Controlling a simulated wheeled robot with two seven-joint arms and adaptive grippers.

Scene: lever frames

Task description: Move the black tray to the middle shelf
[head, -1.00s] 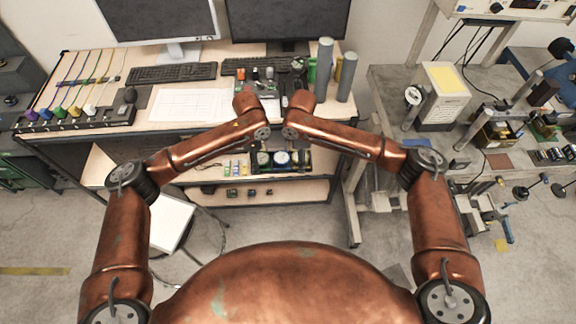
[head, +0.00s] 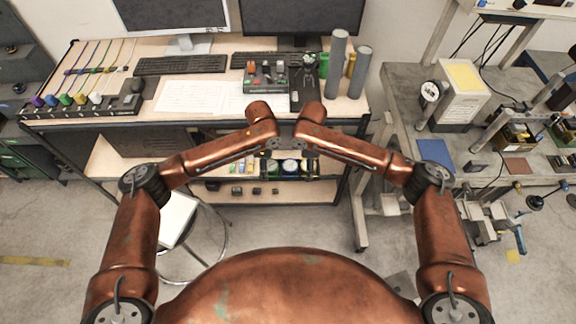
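A black tray (head: 308,177) with round gauges and green and yellow parts shows below the desk front, between and beyond my wrists. It is at about the height of the shelf (head: 112,160) under the desktop. My wrists and the desk edge hide part of it, and I cannot tell whether it rests on that shelf or is held. My left and right arms come in from both sides, and their wrists nearly meet in front of the desk. The fingers of both grippers are hidden behind the wrists.
The desktop carries a grey button box (head: 265,77), papers (head: 190,95), keyboards and tall grey cylinders (head: 361,72). A lower shelf (head: 225,201) holds small dark items. A stool (head: 178,218) stands left of centre. A cluttered bench (head: 400,75) is at the right.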

